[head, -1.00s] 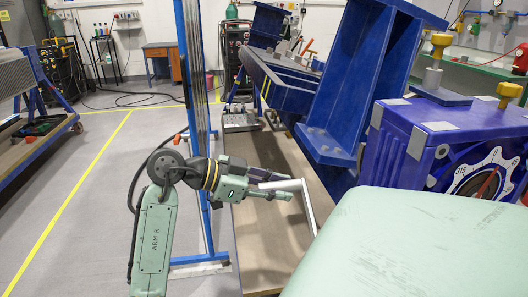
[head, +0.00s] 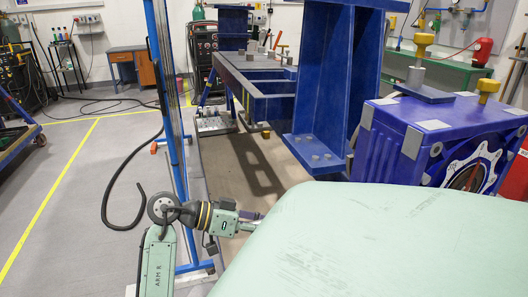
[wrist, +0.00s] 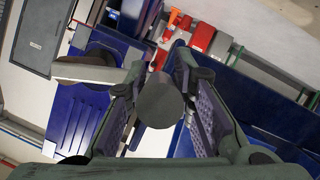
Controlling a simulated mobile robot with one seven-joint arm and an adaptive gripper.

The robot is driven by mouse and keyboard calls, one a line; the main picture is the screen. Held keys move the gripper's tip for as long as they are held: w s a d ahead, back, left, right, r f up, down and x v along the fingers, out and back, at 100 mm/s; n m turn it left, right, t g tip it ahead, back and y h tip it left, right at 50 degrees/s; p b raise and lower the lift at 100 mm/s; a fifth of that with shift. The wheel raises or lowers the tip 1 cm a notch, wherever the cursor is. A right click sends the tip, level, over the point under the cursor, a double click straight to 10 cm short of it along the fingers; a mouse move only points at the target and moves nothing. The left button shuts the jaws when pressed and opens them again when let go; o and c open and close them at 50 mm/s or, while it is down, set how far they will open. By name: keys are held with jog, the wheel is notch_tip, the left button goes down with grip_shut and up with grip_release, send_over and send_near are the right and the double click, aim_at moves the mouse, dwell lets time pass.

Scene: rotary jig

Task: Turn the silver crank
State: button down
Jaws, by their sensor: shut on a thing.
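The silver crank shows in the wrist view: its grey round handle (wrist: 158,103) sits between my fingers, and its pale arm (wrist: 108,75) runs left to a brownish round hub (wrist: 72,69) at a blue housing. My gripper (wrist: 164,72) is shut on the handle, with a finger on each side of it. In the head view only my wrist and the base of my gripper show at the lower middle. My fingers and the crank are hidden there behind a large pale green surface.
A blue steel frame (head: 322,100) stands at the centre of the head view, with a blue box-shaped unit (head: 400,145) to its right. A blue upright post (head: 168,120) stands close behind my arm. Open grey floor (head: 75,200) lies to the left.

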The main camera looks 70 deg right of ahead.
jog(key=shift+s+a+f+b, duration=0.15)
jog(key=shift+s+a+f, duration=0.05)
jog(key=shift+f, duration=0.3)
jog(key=shift+s+a+f+b, duration=0.15)
jog(key=shift+f, duration=0.35)
jog(key=c, duration=1.4)
grip_release()
jog(key=shift+o, duration=0.2)
jog(key=shift+r, duration=0.1)
jog(key=v, duration=1.2)
